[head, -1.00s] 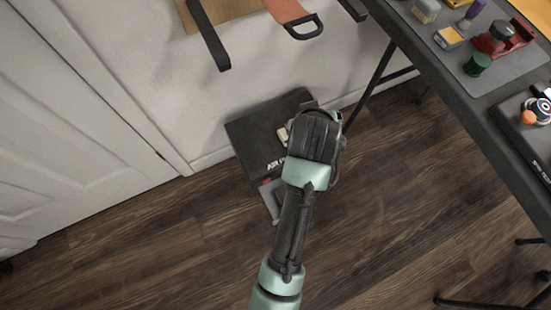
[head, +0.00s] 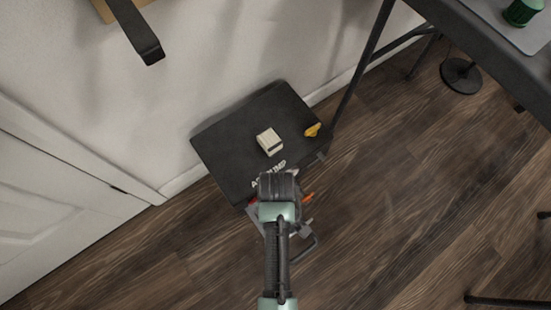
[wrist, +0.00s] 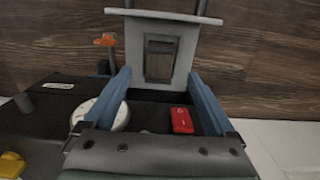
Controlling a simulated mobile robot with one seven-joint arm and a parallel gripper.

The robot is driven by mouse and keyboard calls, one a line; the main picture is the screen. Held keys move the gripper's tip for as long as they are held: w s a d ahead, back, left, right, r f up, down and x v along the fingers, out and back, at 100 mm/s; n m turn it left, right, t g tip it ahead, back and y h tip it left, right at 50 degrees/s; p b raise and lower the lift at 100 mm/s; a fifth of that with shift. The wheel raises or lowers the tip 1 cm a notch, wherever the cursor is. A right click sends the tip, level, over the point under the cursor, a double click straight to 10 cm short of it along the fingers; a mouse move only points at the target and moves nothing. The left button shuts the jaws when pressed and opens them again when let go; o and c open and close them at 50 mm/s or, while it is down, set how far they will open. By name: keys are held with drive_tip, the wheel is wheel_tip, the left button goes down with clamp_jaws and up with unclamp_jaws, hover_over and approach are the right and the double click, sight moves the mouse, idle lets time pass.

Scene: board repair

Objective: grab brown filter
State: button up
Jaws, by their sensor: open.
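In the wrist view, a dark brownish rectangular piece (wrist: 160,60), which looks like the brown filter, sits in the middle of a grey panel (wrist: 190,42). The panel is open beyond the black air pump box (wrist: 55,100). My gripper (wrist: 165,74) is open, with its two blue fingers spread left and right of the brownish piece. Nothing is between the fingers that I can see held. In the head view, my arm's end is over the front edge of the black box (head: 225,150), and it hides the filter and the fingertips.
A beige block (head: 270,141) and a yellow part (head: 312,130) are on the box top. A round white dial (wrist: 116,117), a red part (wrist: 181,120) and an orange knob (wrist: 106,40) are near the fingers. A wall is behind; a table (head: 480,45) stands at right. Floor in front is mostly clear.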

drive_tip(key=shift+w+a+f+b, duration=0.1)
drive_tip(key=shift+f+b, duration=2.25)
drive_tip(key=shift+f, duration=0.7)
drive_tip(key=shift+r, duration=0.1)
clamp_jaws()
